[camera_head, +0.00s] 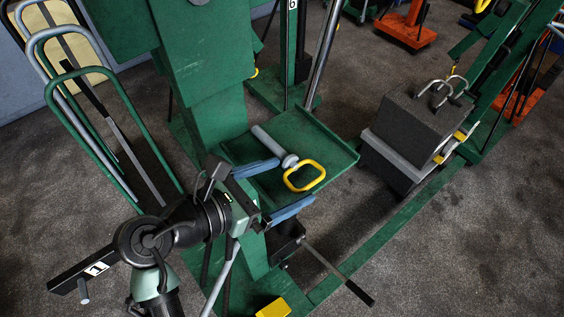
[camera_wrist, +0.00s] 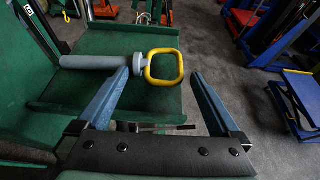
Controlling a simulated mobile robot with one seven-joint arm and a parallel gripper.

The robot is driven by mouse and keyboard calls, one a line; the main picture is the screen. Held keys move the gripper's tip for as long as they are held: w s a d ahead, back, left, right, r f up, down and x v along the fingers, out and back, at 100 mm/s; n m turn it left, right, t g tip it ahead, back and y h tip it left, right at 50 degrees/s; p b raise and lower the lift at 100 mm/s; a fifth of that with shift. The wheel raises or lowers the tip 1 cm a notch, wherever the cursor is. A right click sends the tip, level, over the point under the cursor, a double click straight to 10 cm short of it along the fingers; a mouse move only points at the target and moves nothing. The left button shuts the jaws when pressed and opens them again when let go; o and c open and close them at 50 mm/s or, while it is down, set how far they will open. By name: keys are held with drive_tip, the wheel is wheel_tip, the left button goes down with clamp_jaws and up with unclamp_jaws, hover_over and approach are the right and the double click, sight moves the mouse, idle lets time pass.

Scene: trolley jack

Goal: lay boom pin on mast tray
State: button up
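The boom pin (camera_head: 272,143) is a grey rod with a collar and a yellow loop handle. It lies on its side on the green mast tray (camera_head: 335,149), its handle toward the front right. The pin also shows in the wrist view (camera_wrist: 98,62), lying across the tray (camera_wrist: 108,40). My gripper (camera_head: 295,179) is open, with blue fingers spread wide in front of the handle. In the wrist view, my gripper (camera_wrist: 160,74) has the yellow loop between its fingertips, with the left tip close to the collar. I cannot tell if it touches. Nothing is held.
A dark block with metal loops (camera_head: 419,122) stands right of the tray beside a green leg. A green mast (camera_head: 219,124) rises behind my gripper. A lever with a black grip (camera_head: 357,291) juts out below the tray. Hoop racks (camera_head: 98,128) stand at left.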

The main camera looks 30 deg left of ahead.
idle(0.3)
drive_tip(key=shift+s+a, duration=0.2)
drive_tip(key=shift+s, duration=0.15)
drive_tip(key=b+v, duration=0.2)
drive_tip(key=v, duration=1)
drive_tip(key=shift+b, duration=0.35)
drive_tip(key=shift+r, duration=0.1)
